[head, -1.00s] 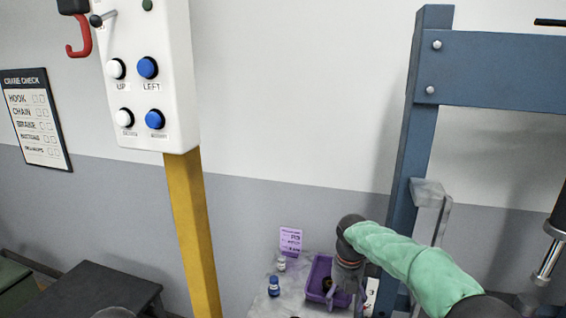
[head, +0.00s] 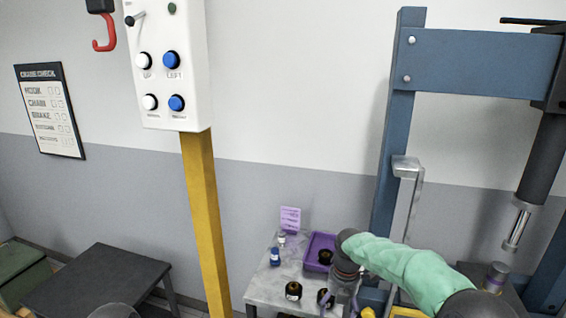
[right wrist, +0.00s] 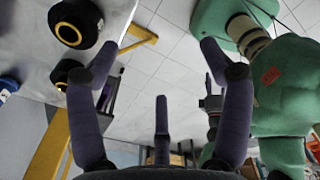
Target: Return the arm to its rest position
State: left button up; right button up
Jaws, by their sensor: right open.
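My right arm (head: 400,262), in a green sleeve, reaches in from the right in the head view. Its gripper (head: 343,296) hangs at the right side of the small grey table and partly hides what is behind it. My left gripper is not in view; only a rounded grey part shows at the bottom edge of the head view.
The grey table (head: 262,290) carries a purple tray (head: 312,243), a blue-capped bottle (head: 275,257) and black round parts (head: 293,291). A blue press frame (head: 395,130) stands right behind my arm. A yellow post (head: 202,220) and dark bench (head: 95,280) stand left.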

jog(key=s+a+f+m+y, duration=0.15)
jog(key=s+f+m, duration=0.4)
jog(key=f, duration=0.55)
jog(key=s+a+f+m+y, duration=0.1)
jog(key=s+a+f+m, duration=0.2)
jog(key=s+f+m, duration=0.55)
jog(key=s+a+f+m, duration=0.1)
jog(key=s+f+m, duration=1.1)
jog(key=s+m, duration=0.3)
jog(key=shift+s+a+t+y, duration=0.2)
jog(key=shift+t+y, duration=0.1)
jog(key=shift+y, duration=0.15)
